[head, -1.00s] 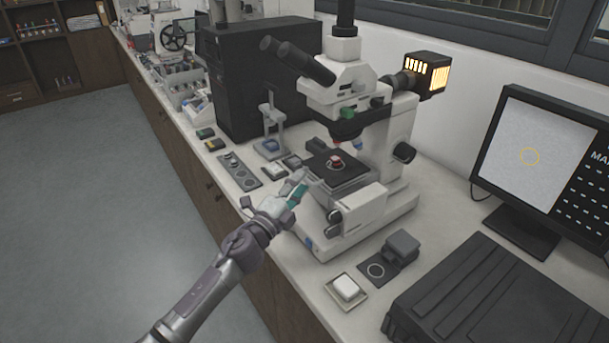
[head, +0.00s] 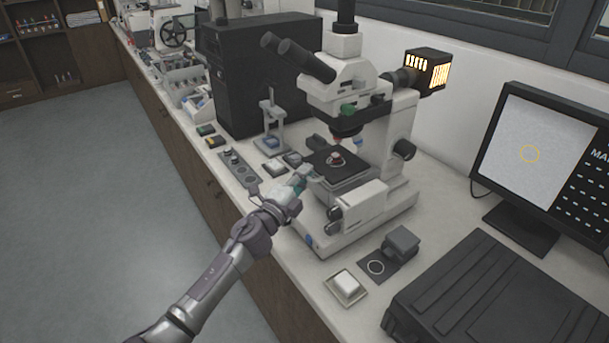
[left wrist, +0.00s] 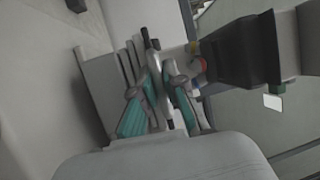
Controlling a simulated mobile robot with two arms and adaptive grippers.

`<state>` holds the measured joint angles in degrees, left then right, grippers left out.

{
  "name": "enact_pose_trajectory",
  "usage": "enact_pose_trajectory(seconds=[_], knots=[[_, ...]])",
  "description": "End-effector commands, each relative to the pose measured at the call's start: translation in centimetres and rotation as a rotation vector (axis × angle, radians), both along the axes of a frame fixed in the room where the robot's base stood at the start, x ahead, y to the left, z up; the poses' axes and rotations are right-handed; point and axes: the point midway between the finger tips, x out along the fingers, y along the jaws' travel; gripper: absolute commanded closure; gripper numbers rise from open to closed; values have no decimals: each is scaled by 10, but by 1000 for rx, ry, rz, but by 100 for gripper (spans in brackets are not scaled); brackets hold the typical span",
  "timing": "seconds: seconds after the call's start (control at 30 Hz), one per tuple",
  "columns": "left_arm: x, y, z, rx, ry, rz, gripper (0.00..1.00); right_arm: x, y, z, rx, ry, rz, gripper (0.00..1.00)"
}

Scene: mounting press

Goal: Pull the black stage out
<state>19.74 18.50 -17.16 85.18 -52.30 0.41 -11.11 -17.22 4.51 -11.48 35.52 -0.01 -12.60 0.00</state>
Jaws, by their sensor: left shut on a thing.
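The black stage (head: 350,166) is a flat dark plate under the microscope's objectives, with a small red-and-white piece (head: 335,159) on top. My left gripper (head: 305,179) is at the stage's front-left edge. My right gripper is in neither view.
The white microscope (head: 362,210) stands around the stage, its focus knobs (head: 334,222) right of my gripper. A grey strip with round wells (head: 238,168) and a small stand (head: 271,125) lie to the left. A white tray (head: 357,301) is in front.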

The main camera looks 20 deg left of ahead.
Motion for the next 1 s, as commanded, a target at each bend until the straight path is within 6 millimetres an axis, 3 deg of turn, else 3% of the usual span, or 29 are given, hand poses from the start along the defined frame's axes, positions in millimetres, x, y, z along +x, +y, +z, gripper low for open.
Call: enact_pose_trajectory(seconds=[0.23, 0.6, 0.97, 1.0], knots=[[-6, 5, -1, 0, 2, 1, 100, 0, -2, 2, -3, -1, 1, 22], [-62, 49, -2, 1, 4, 2, 100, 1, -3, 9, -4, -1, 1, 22], [-66, 51, -1, 0, 2, 1, 100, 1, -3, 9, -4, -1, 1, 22], [-66, 51, -1, 0, 2, 1, 83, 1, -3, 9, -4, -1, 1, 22]])
